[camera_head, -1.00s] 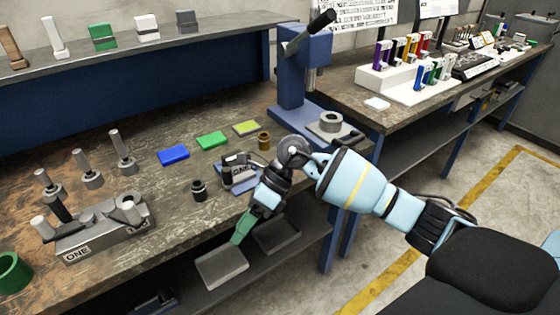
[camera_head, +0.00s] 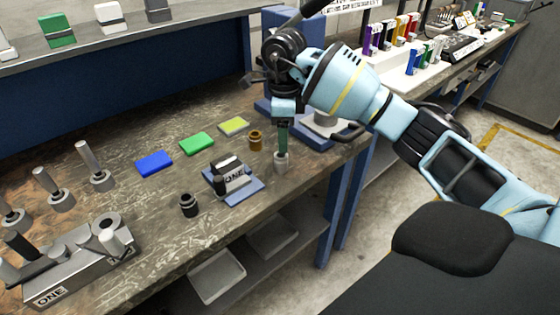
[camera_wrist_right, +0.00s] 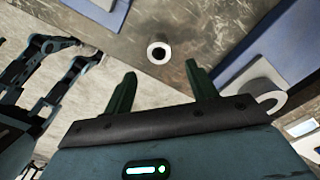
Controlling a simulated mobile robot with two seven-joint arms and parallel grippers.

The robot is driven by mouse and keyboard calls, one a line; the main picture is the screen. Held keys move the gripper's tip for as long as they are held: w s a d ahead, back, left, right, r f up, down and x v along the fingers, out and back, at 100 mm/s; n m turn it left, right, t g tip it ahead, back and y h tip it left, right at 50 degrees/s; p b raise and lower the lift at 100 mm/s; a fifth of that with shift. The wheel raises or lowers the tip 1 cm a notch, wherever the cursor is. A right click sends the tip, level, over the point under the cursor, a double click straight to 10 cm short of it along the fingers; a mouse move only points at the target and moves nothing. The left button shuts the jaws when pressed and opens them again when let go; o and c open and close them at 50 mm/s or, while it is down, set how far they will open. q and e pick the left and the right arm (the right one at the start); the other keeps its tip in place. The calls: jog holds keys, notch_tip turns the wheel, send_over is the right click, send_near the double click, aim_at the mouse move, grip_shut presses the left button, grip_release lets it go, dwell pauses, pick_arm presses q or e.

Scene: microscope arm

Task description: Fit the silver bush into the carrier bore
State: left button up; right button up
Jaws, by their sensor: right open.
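The silver bush (camera_head: 281,162) stands upright on the bench near its front edge. In the right wrist view the bush (camera_wrist_right: 159,50) shows its open top, just beyond my fingertips and between their lines. My right gripper (camera_head: 282,148) points down over the bush, its fingers partly hiding it in the head view. In the right wrist view my right gripper (camera_wrist_right: 161,73) is open with nothing between its fingers. A grey ringed block with a bore, seemingly the carrier (camera_head: 326,120), sits on the blue press base, partly behind my arm; its ring (camera_wrist_right: 270,100) shows at the right wrist view's right edge.
A brown bush (camera_head: 256,140) and a black bush (camera_head: 189,205) stand nearby. Blue, green and yellow pads lie behind. A grey fixture (camera_head: 75,265) with posts stands at left. The blue press (camera_head: 285,75) is behind my wrist.

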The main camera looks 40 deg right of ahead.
aim_at(281, 155)
jog(key=shift+f, duration=0.6)
jog(key=f, duration=0.4)
jog(key=shift+w+a+f, duration=0.1)
jog(key=shift+w+a, duration=0.1)
jog(key=shift+f, duration=0.35)
pick_arm(q)
jog(key=shift+w+r, duration=0.4)
jog(key=shift+w, duration=0.35)
pick_arm(e)
jog(key=shift+c, duration=1.1)
pick_arm(q)
jog(key=shift+s, duration=0.2)
pick_arm(e)
jog(key=c, duration=1)
